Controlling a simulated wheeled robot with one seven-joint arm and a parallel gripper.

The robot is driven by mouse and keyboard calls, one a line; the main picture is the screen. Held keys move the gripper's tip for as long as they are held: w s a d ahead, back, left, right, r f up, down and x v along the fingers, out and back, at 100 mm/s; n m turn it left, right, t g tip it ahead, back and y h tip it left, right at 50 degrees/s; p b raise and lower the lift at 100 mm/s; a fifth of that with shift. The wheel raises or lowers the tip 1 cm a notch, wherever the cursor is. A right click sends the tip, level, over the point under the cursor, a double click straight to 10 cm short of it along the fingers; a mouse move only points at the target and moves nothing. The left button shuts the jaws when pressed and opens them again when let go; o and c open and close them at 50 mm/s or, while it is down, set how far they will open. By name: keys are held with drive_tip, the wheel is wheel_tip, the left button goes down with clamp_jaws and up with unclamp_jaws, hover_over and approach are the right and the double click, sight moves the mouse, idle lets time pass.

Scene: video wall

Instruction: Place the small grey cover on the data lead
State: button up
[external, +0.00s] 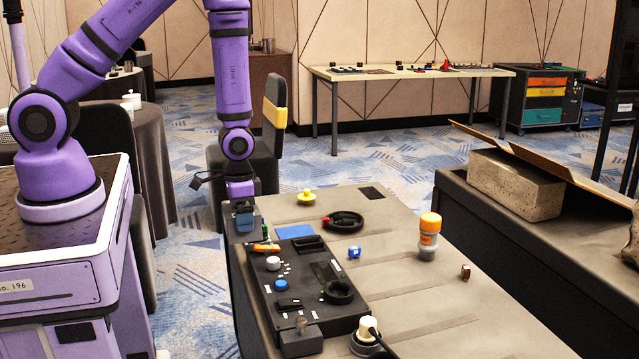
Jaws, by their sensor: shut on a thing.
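A black coiled lead (343,221) with a red end lies on the table behind the board. Another dark coil (339,292) sits on the board's right side. I cannot tell which one is the data lead.
An orange-handled item (265,247) lies near the gripper. The table's right side is mostly clear.

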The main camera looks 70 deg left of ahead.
drive_tip(key=w+a+f+n, duration=0.1)
drive_tip(key=w+a+n, duration=0.1)
drive_tip(key=w+a, duration=0.6)
drive_tip(key=n, duration=0.2)
hover_over(344, 216)
wheel_tip(344, 216, down, 2)
drive_tip(key=shift+f, duration=0.1)
drive_tip(key=shift+f+n, duration=0.3)
drive_tip(key=shift+f, duration=1.4)
drive_tip(key=shift+f, duration=0.1)
